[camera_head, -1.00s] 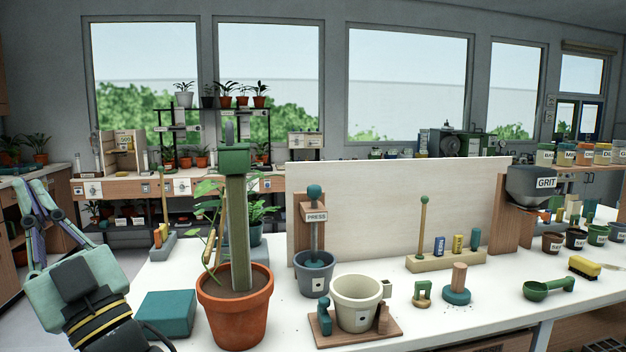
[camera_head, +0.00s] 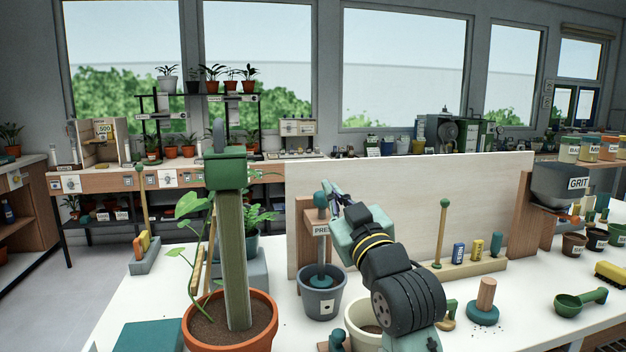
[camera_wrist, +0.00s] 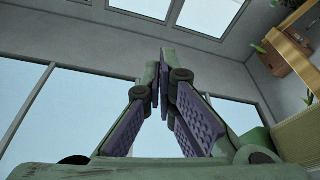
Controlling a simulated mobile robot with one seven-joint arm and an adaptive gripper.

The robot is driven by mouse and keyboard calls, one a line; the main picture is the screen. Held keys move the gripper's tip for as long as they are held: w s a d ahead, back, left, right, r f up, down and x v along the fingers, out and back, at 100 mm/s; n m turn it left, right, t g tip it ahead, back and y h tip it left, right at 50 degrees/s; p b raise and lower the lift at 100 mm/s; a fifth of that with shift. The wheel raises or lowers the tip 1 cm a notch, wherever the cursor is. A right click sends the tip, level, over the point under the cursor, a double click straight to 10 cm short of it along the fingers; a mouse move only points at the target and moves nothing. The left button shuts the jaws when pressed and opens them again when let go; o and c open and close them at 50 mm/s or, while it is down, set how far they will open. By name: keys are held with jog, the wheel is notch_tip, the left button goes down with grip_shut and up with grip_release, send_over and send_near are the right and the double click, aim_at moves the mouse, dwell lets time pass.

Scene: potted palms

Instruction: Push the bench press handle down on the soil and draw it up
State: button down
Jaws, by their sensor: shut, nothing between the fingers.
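In the wrist view my gripper (camera_wrist: 161,72) is shut with nothing between the fingers, pointing at windows and wall. The soil inside the grey pot is not clearly visible.
A terracotta pot (camera_head: 250,336) with a tall green post and a vine stands left of the press. A cream pot (camera_head: 355,318) is partly hidden behind my arm. A wooden rack (camera_head: 470,266) and a teal tamper (camera_head: 483,314) are to the right.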

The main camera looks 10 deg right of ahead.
jog(key=w+p, duration=0.5)
jog(key=w, duration=0.4)
jog(key=shift+w+a+r, duration=0.1)
jog(key=shift+w+r, duration=0.05)
jog(key=shift+w, duration=0.1)
jog(key=shift+f, duration=0.65)
jog(key=shift+f+b, duration=0.75)
jog(key=shift+b, duration=0.3)
jog(key=shift+r, duration=0.2)
